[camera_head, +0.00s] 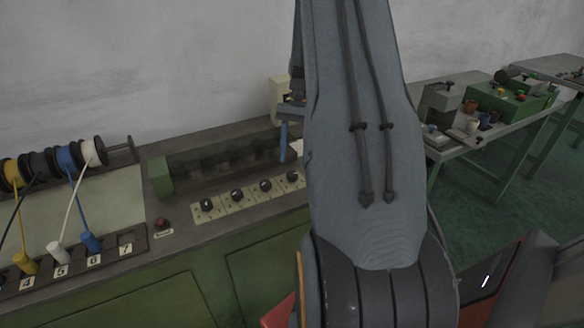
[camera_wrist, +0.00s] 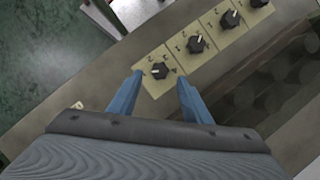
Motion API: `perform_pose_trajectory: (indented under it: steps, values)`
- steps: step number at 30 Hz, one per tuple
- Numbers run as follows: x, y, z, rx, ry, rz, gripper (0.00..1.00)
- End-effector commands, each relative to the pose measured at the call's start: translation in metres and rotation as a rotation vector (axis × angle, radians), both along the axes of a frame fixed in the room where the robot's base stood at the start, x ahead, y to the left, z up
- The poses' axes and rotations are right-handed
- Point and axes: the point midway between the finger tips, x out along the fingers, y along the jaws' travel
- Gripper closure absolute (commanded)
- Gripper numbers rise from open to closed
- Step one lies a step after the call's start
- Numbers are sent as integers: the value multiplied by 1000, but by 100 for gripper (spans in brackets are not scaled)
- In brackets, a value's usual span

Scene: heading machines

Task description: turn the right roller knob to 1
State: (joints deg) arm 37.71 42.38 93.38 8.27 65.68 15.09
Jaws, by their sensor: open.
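The right roller knob (camera_head: 292,176) is a dark round knob at the right end of a row on a pale plate. In the wrist view the same knob (camera_wrist: 159,71) shows between the blue fingertips, with a small white mark on its left part. My gripper (camera_wrist: 160,79) is open, with one finger to each side of the knob. I cannot tell whether they touch it. In the head view my gripper (camera_head: 283,158) shows only partly, above the knob; my arm hides the rest.
Other knobs (camera_head: 237,195) stand in line to the left. A dark roller block with a green end (camera_head: 160,177) sits behind the row. A red button (camera_head: 162,224) and wire spools (camera_head: 67,160) are farther left. Another bench (camera_head: 470,150) stands at right.

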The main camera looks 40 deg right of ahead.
Motion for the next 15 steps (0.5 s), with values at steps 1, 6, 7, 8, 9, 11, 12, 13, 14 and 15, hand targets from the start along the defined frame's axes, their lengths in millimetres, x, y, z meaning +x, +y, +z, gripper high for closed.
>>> perform_pose_trajectory:
  steps: [1, 6, 7, 8, 9, 11, 12, 13, 14, 15]
  values:
    - [2, -3, 6, -3, -3, 0, 56]
    - [6, -9, 23, -2, -1, 0, 56]
    - [6, -9, 25, -1, -1, 1, 56]
    - [6, -10, 26, -1, -1, 1, 56]
    - [6, -10, 28, -1, -1, 1, 56]
    - [6, -10, 29, -1, 0, 1, 56]
    - [6, -10, 29, 0, 0, 1, 56]
    - [6, -10, 29, 0, 0, 1, 56]
    - [6, -10, 29, 0, 0, 1, 56]
    - [6, -10, 29, 0, 0, 1, 56]
